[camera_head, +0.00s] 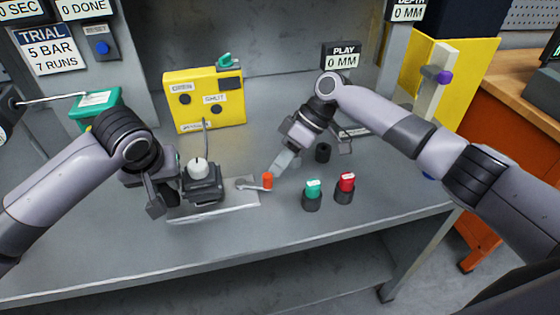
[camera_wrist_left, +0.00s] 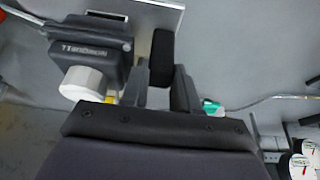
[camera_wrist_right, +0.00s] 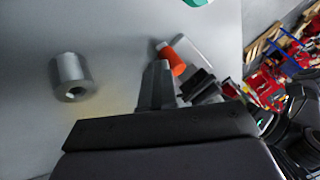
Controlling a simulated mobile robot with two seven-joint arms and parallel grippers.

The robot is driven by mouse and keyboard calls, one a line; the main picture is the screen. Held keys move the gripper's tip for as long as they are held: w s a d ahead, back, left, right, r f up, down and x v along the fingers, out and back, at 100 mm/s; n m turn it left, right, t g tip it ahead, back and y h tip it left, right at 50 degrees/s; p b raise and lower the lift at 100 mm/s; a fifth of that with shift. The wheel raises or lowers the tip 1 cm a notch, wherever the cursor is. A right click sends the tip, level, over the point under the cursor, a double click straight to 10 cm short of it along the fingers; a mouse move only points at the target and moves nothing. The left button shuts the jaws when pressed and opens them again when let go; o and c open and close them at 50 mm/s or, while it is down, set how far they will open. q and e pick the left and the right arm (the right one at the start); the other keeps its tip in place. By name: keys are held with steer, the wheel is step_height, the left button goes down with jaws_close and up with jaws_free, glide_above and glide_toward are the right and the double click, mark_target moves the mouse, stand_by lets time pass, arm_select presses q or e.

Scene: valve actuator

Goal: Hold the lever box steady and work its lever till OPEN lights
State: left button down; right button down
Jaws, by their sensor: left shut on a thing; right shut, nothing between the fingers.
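The lever box (camera_head: 203,183) is dark grey with a white knob on top and stands on a metal plate. Its lever reaches right to an orange tip (camera_head: 267,181). My left gripper (camera_head: 163,197) is at the box's left side, shut on a black block (camera_wrist_left: 161,60) beside the box body. My right gripper (camera_head: 282,165) is shut and empty, its fingertips close to the orange tip; in the right wrist view the tip (camera_wrist_right: 172,62) is just beyond the fingers. Contact cannot be told. The yellow panel (camera_head: 229,117) carries OPEN and SHUT labels; both lamps look dark.
A green-topped button (camera_head: 312,196) and a red-topped button (camera_head: 345,188) stand right of the lever. A grey cable runs from the box up towards the yellow panel. The bench front is clear.

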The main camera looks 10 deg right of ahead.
steer(key=shift+s+f+m, duration=0.15)
steer(key=shift+s+m, duration=0.15)
steer(key=shift+s+a+m+t, duration=0.25)
steer(key=shift+s+m+t, duration=0.8)
steer(key=shift+m, duration=0.25)
steer(key=shift+s+a+m+t, duration=0.25)
steer(key=shift+s+m+t, duration=0.2)
steer(key=shift+m, duration=0.15)
steer(key=shift+s+a+m+t, duration=0.3)
steer(key=shift+s+m, duration=0.15)
steer(key=shift+m, duration=0.15)
steer(key=m, duration=0.1)
steer(key=s+a+m+t, duration=0.1)
steer(key=shift+s+a+m+t+h, duration=0.15)
steer(key=shift+s+m+t+h, duration=0.15)
steer(key=shift+h, duration=0.1)
steer(key=shift+s+a+m+t+h, duration=0.45)
steer(key=shift+a+m, duration=0.2)
steer(key=shift+m, duration=0.45)
steer(key=shift+s+a+m+t, duration=0.2)
steer(key=shift+a+m+t, duration=0.05)
steer(key=shift+a+m, duration=0.05)
steer(key=shift+s+a, duration=0.1)
steer(key=shift+a, duration=0.2)
